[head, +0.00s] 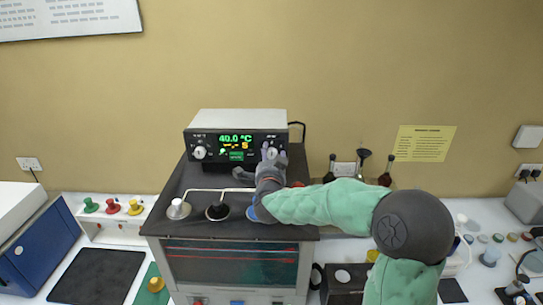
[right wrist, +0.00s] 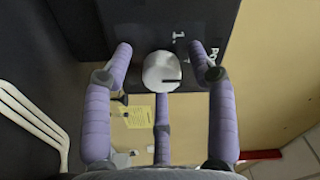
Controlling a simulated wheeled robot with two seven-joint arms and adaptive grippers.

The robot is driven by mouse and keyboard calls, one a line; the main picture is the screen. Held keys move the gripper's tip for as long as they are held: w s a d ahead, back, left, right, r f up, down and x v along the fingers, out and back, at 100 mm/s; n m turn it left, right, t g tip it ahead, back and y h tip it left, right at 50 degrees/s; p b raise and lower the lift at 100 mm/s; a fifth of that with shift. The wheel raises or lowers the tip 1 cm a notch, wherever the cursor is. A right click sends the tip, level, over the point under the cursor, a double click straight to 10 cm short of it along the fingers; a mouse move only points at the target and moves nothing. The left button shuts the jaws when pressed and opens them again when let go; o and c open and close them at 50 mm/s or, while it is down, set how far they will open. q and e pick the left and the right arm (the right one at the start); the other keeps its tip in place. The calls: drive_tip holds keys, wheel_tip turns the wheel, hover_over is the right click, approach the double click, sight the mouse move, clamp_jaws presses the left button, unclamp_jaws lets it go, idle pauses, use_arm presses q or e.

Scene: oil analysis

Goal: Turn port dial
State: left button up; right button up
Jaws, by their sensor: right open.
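The black control unit (head: 236,146) has a lit display reading 40.0 °C with a yellow 5 below. It has a white dial (head: 199,152) at the left and a second white dial (head: 272,153) at the right. My right gripper (head: 268,160) is at the right dial and partly covers it. In the right wrist view, the white dial (right wrist: 162,70) with a dark mark sits between the spread purple fingers of my open right gripper (right wrist: 162,75). The side fingers look apart from it. Part of a label, "PO", shows beside it. My left gripper is out of view.
The unit stands on a dark oven-like cabinet (head: 230,232) with pale tubes and stoppers (head: 178,209) on top. Dark-topped flasks (head: 386,171) stand to the right, near my arm. Coloured knobs (head: 112,206) sit on a white rack at left.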

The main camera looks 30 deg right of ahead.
drive_tip(key=shift+c, duration=0.2)
drive_tip(key=c, duration=1.1)
drive_tip(key=shift+b, duration=0.3)
drive_tip(key=shift+f+m+b, duration=0.15)
drive_tip(key=shift+m+b, duration=0.25)
drive_tip(key=shift+b, duration=0.4)
drive_tip(key=m+b, duration=0.8)
drive_tip(key=b, duration=0.3)
drive_tip(key=shift+a, duration=0.1)
drive_tip(key=shift+m+b, duration=1.5)
drive_tip(key=shift+b, duration=0.15)
drive_tip(key=shift+r, duration=0.2)
